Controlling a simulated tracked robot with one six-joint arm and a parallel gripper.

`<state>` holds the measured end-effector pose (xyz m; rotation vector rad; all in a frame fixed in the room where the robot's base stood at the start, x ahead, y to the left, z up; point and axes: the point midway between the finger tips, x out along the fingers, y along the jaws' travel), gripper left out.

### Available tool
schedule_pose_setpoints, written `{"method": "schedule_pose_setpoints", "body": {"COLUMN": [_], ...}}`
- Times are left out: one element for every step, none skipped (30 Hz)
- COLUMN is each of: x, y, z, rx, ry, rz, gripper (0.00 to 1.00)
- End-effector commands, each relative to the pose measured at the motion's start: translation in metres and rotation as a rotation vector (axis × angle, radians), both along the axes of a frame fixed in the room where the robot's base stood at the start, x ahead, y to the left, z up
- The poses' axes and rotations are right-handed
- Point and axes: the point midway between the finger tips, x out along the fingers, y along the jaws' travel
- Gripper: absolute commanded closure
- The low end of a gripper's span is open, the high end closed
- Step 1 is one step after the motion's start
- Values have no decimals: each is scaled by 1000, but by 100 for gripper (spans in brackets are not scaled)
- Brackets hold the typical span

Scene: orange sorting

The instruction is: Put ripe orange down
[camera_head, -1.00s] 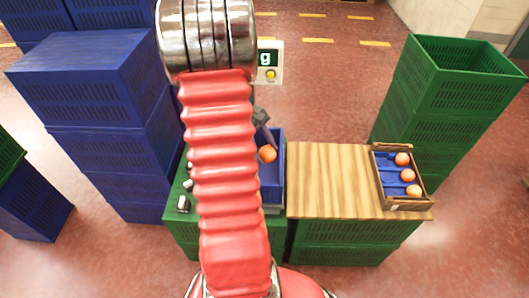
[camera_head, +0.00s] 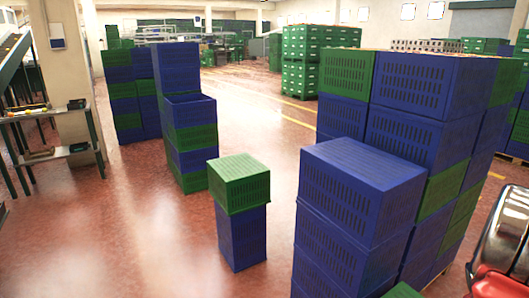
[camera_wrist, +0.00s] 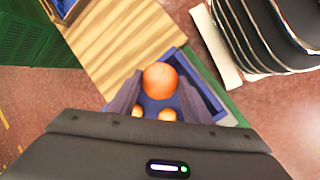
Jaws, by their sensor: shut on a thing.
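In the wrist view, an orange (camera_wrist: 160,78) sits between the two fingers of my gripper (camera_wrist: 160,82), which is shut on it. Below it is a blue tray (camera_wrist: 207,92) holding at least two more oranges (camera_wrist: 167,114), partly hidden by the held orange and my gripper. The held orange appears above the tray. I cannot tell its exact height. A wooden board (camera_wrist: 128,38) lies beside the tray.
Another blue tray edge (camera_wrist: 66,8) shows at the board's far end in the wrist view, beside a green crate (camera_wrist: 22,38). In the head view, stacked blue crates (camera_head: 350,215) stand at right, with a green crate (camera_head: 239,183) on a shorter stack. Open floor lies at left.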

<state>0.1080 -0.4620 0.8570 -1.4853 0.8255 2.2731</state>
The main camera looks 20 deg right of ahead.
Motion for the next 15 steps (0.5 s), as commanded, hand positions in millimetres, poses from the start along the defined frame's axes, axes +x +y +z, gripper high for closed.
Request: {"method": "schedule_pose_setpoints", "body": {"x": [0, 1, 1, 2, 6, 14, 20, 26, 34, 40, 47, 56, 63, 71, 82], "y": [-1, -2, -3, -4, -5, -5, -5, -4, -4, -3, -2, -1, 0, 1, 3], "z": [4, 7, 10, 13, 16, 19, 21, 23, 25, 26, 28, 30, 31, 33, 34], "rx": [-5, -7, -10, -12, -16, -18, -20, -20, -22, -22, -23, -25, -25, -26, -28], "ry": [2, 5, 6, 8, 9, 11, 12, 12, 13, 14, 14, 14, 14, 14, 13], "rz": [-27, -47, -75, -97, -116, -131, -138, -144, -146, -149, -149, -148, -148, -145, -141], "gripper": [80, 80, 80, 80, 80, 80, 80, 80, 80, 80, 80, 80, 80, 80, 80]}}
